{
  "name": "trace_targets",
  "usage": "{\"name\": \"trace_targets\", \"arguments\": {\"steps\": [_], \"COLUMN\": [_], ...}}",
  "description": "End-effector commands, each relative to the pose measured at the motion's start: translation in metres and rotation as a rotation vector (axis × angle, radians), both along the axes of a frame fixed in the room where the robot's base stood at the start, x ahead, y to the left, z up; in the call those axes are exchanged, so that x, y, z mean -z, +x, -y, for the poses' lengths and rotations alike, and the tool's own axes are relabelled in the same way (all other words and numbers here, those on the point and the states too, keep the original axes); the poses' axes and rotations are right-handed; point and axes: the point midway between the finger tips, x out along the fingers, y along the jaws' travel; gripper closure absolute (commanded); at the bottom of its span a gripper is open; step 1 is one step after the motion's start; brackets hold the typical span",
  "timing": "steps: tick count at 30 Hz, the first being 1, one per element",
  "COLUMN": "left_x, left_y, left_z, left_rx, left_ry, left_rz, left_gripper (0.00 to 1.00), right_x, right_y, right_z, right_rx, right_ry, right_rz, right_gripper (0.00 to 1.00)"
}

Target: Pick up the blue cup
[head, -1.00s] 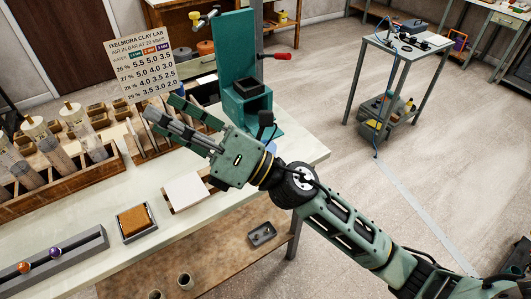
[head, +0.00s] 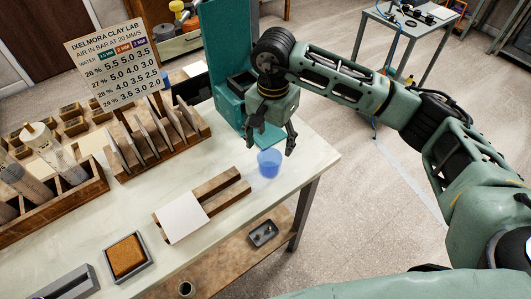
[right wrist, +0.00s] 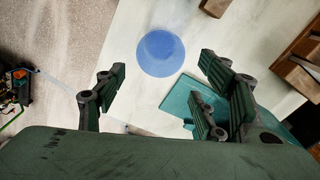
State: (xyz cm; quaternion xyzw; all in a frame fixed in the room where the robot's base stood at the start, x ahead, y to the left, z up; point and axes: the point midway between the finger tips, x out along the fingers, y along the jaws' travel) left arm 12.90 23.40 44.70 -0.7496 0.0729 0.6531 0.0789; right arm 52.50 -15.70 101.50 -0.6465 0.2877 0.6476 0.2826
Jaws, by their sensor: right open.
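The blue cup (head: 269,163) stands upright on the light table top (head: 235,150), near its right edge. It is translucent blue. In the right wrist view the cup (right wrist: 160,53) lies beyond the fingertips, roughly midway between them. My right gripper (head: 271,140) points down just behind the cup, close to the teal press. Its fingers are spread, with nothing between them, and the right wrist view shows the same open fingers (right wrist: 160,80). My left gripper is out of sight.
The teal press (head: 228,62) stands right behind my right gripper. A wooden rack of plates (head: 150,140) and a sign (head: 107,63) stand further left. The table edge is close on the cup's right.

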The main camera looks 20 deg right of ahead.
Motion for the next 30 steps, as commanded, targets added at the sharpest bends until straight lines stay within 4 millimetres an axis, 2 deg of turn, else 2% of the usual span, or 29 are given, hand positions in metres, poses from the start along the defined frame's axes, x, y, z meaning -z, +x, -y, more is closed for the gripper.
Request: {"name": "trace_targets", "arguments": {"steps": [6,10,14,21,24,30], "left_x": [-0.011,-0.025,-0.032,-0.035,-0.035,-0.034], "left_y": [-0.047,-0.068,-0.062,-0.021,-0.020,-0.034], "left_z": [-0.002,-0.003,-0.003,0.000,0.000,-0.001], "left_rx": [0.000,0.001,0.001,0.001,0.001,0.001], "left_ry": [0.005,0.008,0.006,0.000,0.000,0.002], "left_rz": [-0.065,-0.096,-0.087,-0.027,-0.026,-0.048], "left_gripper": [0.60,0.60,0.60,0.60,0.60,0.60], "right_x": [0.023,0.040,0.060,0.071,0.071,0.070], "right_y": [-0.002,-0.004,-0.004,-0.003,-0.003,-0.003], "right_z": [-0.002,-0.004,-0.005,-0.005,-0.005,-0.005], "right_rx": [-0.001,0.000,0.001,-0.001,-0.001,-0.001], "right_ry": [0.003,0.005,0.004,0.006,0.006,0.006], "right_rz": [-0.007,-0.010,-0.008,-0.003,-0.003,-0.003], "right_gripper": [0.36,0.36,0.36,0.36,0.36,0.54]}}
